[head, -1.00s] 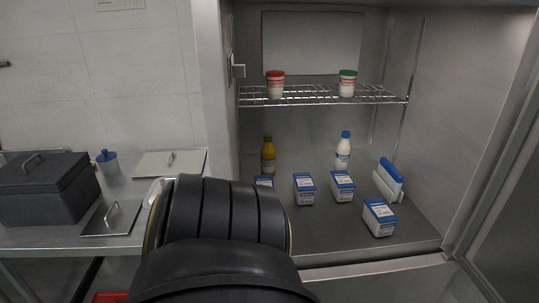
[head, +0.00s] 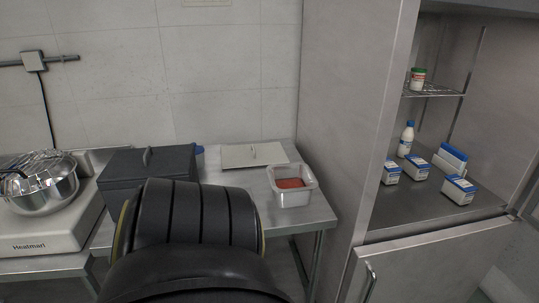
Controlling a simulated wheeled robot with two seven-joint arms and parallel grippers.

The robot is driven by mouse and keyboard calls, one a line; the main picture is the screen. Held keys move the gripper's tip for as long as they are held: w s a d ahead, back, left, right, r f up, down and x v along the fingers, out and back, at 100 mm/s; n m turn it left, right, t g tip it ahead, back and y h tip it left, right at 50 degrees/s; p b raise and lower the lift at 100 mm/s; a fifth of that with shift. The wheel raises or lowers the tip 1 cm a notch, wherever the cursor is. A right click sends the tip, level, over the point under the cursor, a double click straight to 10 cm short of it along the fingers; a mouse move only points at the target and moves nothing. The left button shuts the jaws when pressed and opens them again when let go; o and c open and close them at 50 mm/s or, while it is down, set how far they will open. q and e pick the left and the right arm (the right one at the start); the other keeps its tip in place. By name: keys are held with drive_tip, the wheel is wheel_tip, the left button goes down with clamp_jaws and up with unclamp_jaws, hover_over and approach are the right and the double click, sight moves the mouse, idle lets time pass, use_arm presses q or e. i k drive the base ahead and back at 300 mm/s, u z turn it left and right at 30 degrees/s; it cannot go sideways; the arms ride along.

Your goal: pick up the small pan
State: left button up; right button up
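A round shiny metal pan or bowl (head: 45,195) sits on a white appliance marked "Heatman" (head: 48,245) at the left edge of the head view. A dark handle-like piece and some wire show at its top, and its left side is cut off. I cannot tell if it is the small pan of the task. A large black link of my arm fills the lower middle. Neither of my grippers is in view.
A steel table (head: 322,212) carries a dark lidded box (head: 120,180), a flat lid (head: 240,155) and a clear container (head: 291,200) with red contents. At right an open fridge (head: 385,208) holds cartons, a bottle and a tub. My arm hides the table's front.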

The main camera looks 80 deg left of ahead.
sight(292, 184)
drive_tip(key=u, duration=1.55)
